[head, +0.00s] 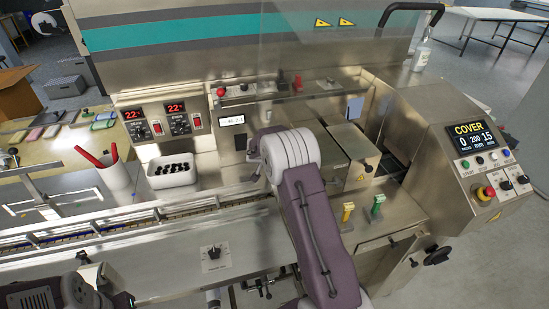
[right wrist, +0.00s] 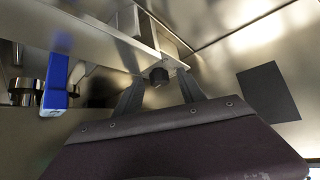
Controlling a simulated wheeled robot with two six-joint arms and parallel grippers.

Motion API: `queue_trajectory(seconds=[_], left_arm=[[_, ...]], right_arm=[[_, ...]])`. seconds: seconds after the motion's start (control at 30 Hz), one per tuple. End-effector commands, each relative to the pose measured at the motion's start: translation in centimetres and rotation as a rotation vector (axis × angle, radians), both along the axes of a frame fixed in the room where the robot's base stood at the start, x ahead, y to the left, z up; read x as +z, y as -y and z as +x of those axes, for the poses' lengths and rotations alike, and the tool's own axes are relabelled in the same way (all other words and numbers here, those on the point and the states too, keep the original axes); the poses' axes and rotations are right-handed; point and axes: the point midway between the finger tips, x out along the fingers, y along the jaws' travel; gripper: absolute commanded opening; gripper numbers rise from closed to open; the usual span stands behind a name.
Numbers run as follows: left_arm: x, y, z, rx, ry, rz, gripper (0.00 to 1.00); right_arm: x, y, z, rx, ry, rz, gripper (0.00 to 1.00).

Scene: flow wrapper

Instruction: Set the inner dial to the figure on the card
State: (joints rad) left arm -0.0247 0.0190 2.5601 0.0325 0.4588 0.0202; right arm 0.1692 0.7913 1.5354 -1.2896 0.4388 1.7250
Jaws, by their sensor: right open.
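My left gripper is out of view; only arm parts show bottom left.
A control box (head: 470,150) at right shows "COVER" and "0 200 15". Two heater panels with red displays (head: 133,112) stand at left. A white bin (head: 173,170) of dark pieces is beside them. A blue block (right wrist: 55,85) and metal walls crowd the right gripper.

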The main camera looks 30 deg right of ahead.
Motion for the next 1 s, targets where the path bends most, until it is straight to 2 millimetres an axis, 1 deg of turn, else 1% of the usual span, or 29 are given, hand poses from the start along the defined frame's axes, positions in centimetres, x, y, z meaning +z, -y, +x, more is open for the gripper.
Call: queue_trajectory(seconds=[0.07, 0.1, 0.17, 0.2, 0.27, 0.4, 0.47, 0.53, 0.6, 0.67, 0.8, 1.0], left_arm=[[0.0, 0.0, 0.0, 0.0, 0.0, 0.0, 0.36], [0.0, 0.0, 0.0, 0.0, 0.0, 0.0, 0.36], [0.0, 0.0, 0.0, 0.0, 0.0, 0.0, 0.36], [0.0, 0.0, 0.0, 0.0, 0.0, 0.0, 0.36], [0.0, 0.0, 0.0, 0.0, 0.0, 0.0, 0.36], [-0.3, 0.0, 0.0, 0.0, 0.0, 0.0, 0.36], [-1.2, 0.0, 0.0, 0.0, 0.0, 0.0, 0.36], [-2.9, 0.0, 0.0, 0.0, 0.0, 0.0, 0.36], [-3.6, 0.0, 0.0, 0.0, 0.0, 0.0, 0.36], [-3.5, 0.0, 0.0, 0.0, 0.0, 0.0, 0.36], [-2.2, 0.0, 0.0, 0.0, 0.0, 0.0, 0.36], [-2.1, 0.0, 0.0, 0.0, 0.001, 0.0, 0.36]], right_arm=[[0.0, 0.0, 0.0, 0.0, 0.0, 0.0, 0.47], [0.0, 0.0, 0.0, 0.0, 0.0, 0.0, 0.44], [0.0, 0.0, 0.0, 0.0, 0.0, 0.0, 0.27], [0.0, 0.0, 0.0, 0.0, 0.0, 0.0, 0.16], [0.0, 0.0, 0.0, 0.0, 0.0, 0.0, 0.0], [-0.1, 0.0, 0.0, 0.005, 0.0, 0.001, 0.0], [-0.4, 0.1, -0.1, 0.028, 0.0, 0.002, 0.0], [-0.9, 0.3, -0.1, 0.088, 0.002, 0.003, 0.0], [-0.6, 0.4, -0.3, 0.168, 0.001, 0.003, 0.0], [-0.2, 0.4, -0.3, 0.234, -0.001, 0.004, 0.0], [0.2, 0.4, -0.4, 0.356, -0.004, 0.005, 0.0], [0.1, 0.4, -0.3, 0.409, 0.0, 0.001, 0.0]])
